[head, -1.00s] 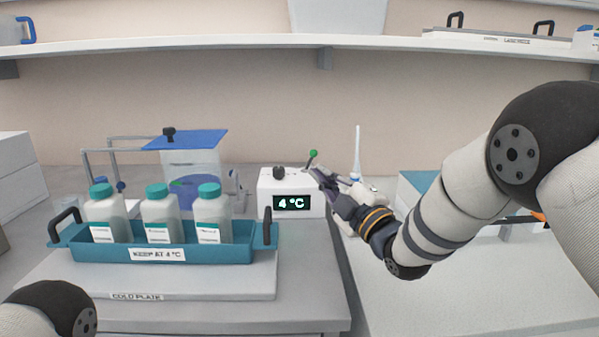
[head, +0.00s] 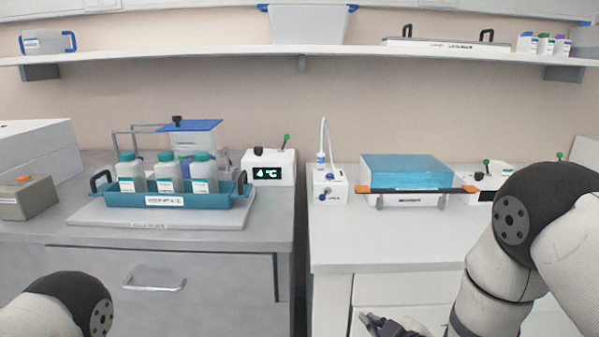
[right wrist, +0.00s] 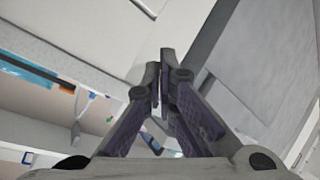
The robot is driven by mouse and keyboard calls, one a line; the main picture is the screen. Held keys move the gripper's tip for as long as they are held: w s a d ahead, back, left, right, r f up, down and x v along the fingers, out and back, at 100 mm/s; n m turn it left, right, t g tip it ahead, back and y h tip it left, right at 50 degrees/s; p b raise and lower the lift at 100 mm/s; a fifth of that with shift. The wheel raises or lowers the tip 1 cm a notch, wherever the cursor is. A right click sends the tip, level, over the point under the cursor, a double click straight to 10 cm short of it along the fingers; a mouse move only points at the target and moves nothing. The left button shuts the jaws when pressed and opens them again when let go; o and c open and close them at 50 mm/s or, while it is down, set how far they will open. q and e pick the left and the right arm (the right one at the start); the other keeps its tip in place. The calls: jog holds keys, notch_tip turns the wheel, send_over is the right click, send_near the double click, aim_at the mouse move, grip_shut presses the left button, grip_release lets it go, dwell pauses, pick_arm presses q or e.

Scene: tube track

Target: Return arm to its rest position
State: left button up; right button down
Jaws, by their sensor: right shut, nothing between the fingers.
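My right gripper (head: 372,322) is low at the bottom edge of the head view, in front of the right counter's drawers and below its top. In the right wrist view its fingers (right wrist: 163,65) are closed together with nothing between them. My right arm comes in from the right and bends down. Of my left arm only a rounded dark joint shows at the bottom left; its gripper is out of view.
A teal tray (head: 220,202) with several bottles sits on a cold plate (head: 90,213) on the left counter. The 4 °C box (head: 268,167) stands behind it, its green-tipped lever up. A blue-topped unit (head: 406,170) stands on the right counter. A gap separates the counters.

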jog(key=s+d+f+m+g+h, duration=0.1)
jog(key=s+d+f+m+g, duration=0.1)
jog(key=s+f, duration=0.4)
jog(key=s+d+f+m+g+h, duration=0.1)
jog(key=s+d+f+m+g, duration=0.2)
jog(key=s, duration=0.6)
jog(key=s+d+f+m+g, duration=0.1)
jog(key=s+m+g, duration=0.1)
jog(key=s, duration=0.8)
jog(key=s+f+m+g+h, duration=0.1)
jog(key=s+g, duration=0.3)
jog(key=s, duration=0.7)
jog(key=s+d+f+m+g, duration=0.1)
jog(key=s+m+g, duration=0.1)
jog(key=s, duration=0.9)
jog(key=shift+s+d+f+m+g+p, duration=0.2)
jog(key=shift+d+f+m+g+p, duration=0.15)
jog(key=shift+g, duration=0.45)
